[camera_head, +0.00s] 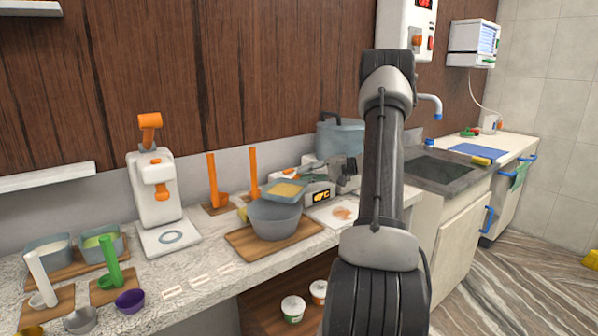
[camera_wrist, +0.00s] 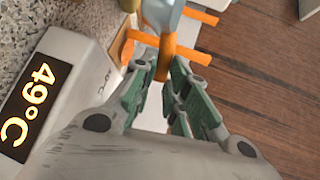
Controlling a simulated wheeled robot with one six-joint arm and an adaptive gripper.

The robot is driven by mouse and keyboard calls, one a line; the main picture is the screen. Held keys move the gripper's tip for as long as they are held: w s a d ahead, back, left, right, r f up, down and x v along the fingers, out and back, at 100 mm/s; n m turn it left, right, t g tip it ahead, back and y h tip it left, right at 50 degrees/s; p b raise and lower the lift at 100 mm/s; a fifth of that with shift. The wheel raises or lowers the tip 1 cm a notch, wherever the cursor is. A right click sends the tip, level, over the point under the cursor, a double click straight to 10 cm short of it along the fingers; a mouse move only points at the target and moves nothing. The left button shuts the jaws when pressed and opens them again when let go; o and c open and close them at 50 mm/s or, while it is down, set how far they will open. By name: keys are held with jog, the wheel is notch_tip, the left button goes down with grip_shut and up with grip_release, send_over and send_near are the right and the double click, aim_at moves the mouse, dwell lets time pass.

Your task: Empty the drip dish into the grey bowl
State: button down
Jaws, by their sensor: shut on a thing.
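The grey bowl (camera_head: 272,220) stands on a wooden board on the counter. A shallow grey dish with yellow contents (camera_head: 286,190), seemingly the drip dish, is above the bowl's back rim and looks tilted toward it. My gripper (camera_head: 338,174) is to the right of the dish, partly hidden by my arm. In the wrist view, my gripper's green-padded fingers (camera_wrist: 162,92) are shut around an orange part, seemingly the dish's handle (camera_wrist: 165,60). A grey-blue piece of the dish (camera_wrist: 160,14) shows at the top edge. Whether anything is pouring cannot be told.
A white unit with a lit display (camera_head: 320,195) is close behind the bowl; its display reads 49°C in the wrist view (camera_wrist: 38,103). A large pot (camera_head: 340,136) stands behind. Orange upright tools (camera_head: 213,180) are left of the dish. A stained white sheet (camera_head: 340,214) lies right of the bowl.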

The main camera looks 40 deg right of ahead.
jog(key=shift+d+r, duration=0.1)
jog(key=shift+r, duration=0.2)
jog(key=s+a+r+n+t+h, duration=0.1)
jog(key=s+a+r+n+h, duration=0.2)
jog(key=a+r+n, duration=0.3)
jog(key=s+a+r+n+t+h, duration=0.1)
jog(key=s+a+r+n+h, duration=0.15)
jog(key=r, duration=0.55)
jog(key=s+a+r+n+t+h, duration=0.1)
jog(key=s+a+n+t, duration=0.1)
jog(key=s+a+n, duration=0.3)
jog(key=shift+a+n+h, duration=0.35)
jog(key=shift+a+n, duration=0.1)
jog(key=shift+a, duration=1.6)
jog(key=shift+r, duration=0.1)
